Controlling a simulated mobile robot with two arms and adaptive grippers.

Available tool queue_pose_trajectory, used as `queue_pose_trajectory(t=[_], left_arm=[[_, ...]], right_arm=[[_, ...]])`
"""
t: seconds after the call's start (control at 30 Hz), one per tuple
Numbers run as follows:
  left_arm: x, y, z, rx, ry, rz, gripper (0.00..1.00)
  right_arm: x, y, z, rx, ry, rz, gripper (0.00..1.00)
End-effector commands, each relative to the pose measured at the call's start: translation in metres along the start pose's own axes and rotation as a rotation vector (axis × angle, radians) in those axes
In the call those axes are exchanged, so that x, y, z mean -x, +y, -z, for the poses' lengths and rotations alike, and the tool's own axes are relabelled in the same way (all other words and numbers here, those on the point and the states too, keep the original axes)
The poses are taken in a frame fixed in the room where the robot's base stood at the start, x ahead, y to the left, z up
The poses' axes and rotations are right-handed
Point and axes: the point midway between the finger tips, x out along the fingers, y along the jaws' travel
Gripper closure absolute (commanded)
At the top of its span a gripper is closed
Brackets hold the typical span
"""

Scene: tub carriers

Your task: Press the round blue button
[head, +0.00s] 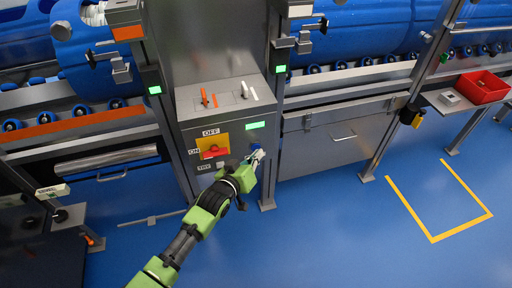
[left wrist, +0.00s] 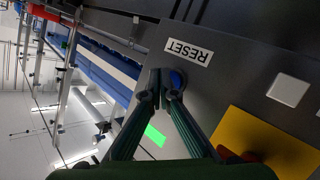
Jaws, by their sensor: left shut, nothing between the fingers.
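The round blue button (head: 255,147) is on the front of the grey control cabinet, right of the yellow switch plate. In the left wrist view the blue button (left wrist: 177,78) shows beside the RESET label, partly hidden by a finger. My left gripper (head: 258,156) is shut and empty, its fingertips at the button. In the left wrist view the fingertips of my left gripper (left wrist: 161,88) overlap the button's edge; I cannot tell whether they touch it. My right gripper is not in view.
The cabinet also carries a red switch on a yellow plate (head: 222,140), a green display (head: 256,125) and a white square button (left wrist: 288,90). Levers (head: 205,98) stand on its top. A red bin (head: 482,87) sits on a shelf at the right. Blue floor is clear in front.

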Motion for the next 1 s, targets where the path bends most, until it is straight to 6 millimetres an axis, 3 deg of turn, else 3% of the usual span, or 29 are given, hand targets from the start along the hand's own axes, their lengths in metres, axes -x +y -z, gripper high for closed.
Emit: queue_pose_trajectory(t=[0.23, 0.7, 1.0], left_arm=[[0.002, 0.002, -0.002, 0.001, -0.002, 0.0, 1.0], [0.035, 0.025, -0.025, 0.003, -0.003, 0.001, 1.0], [0.042, 0.03, -0.031, -0.001, 0.0, 0.001, 1.0]], right_arm=[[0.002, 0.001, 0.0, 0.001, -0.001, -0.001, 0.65], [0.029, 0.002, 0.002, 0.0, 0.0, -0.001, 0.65], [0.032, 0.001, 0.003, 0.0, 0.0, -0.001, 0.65]])
